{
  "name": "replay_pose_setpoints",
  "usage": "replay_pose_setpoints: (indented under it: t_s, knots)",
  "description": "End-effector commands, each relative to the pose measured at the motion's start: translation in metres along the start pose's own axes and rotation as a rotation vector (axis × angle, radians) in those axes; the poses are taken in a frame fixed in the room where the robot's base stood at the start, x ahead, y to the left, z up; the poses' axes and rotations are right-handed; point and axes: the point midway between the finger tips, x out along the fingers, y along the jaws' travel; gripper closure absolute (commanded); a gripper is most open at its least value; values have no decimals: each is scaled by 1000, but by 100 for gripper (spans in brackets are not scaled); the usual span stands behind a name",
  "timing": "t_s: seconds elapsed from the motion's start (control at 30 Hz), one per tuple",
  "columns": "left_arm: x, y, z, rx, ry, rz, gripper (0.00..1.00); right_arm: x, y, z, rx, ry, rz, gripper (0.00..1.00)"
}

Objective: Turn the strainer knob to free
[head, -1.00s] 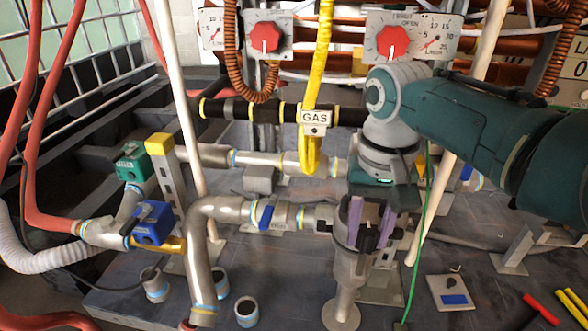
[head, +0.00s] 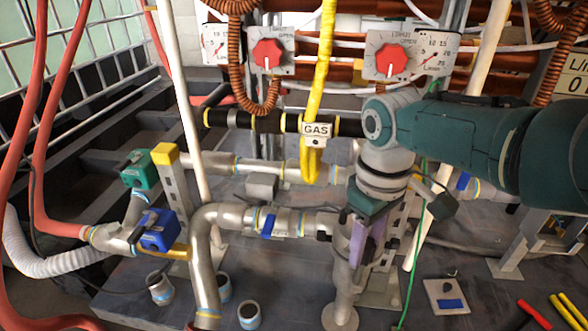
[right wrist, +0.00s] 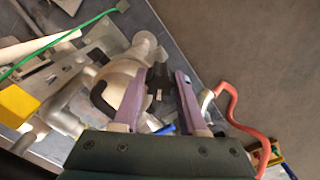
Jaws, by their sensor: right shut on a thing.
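The strainer (head: 341,262) is a grey metal body on an upright pipe, at the right end of the lower pipe run in the head view. My right gripper (head: 364,242) reaches down onto it from above, its wrist turned so that mainly one purple finger shows. In the right wrist view, the purple fingers of my right gripper (right wrist: 166,88) stand on either side of a small dark knob (right wrist: 157,92), and the gripper is shut on it. The knob's marking and exact angle are hidden. My left gripper is out of view.
A green cable (head: 411,265) hangs just right of my right gripper. A blue-handled valve (head: 268,224) sits on the pipe to the left. A yellow hose with a GAS tag (head: 317,130) hangs above. Open pipe stubs (head: 249,312) stand on the floor plate.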

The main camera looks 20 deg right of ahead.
Motion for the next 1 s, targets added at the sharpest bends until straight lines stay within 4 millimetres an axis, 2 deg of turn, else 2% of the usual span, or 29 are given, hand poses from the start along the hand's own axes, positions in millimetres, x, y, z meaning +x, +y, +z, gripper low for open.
replay_pose_setpoints:
  t_s: [0.6,1.0]
  knots:
    - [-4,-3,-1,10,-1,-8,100,1,0,0,-576,0,1,100]
    - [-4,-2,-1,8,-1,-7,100,1,0,0,-828,0,1,100]
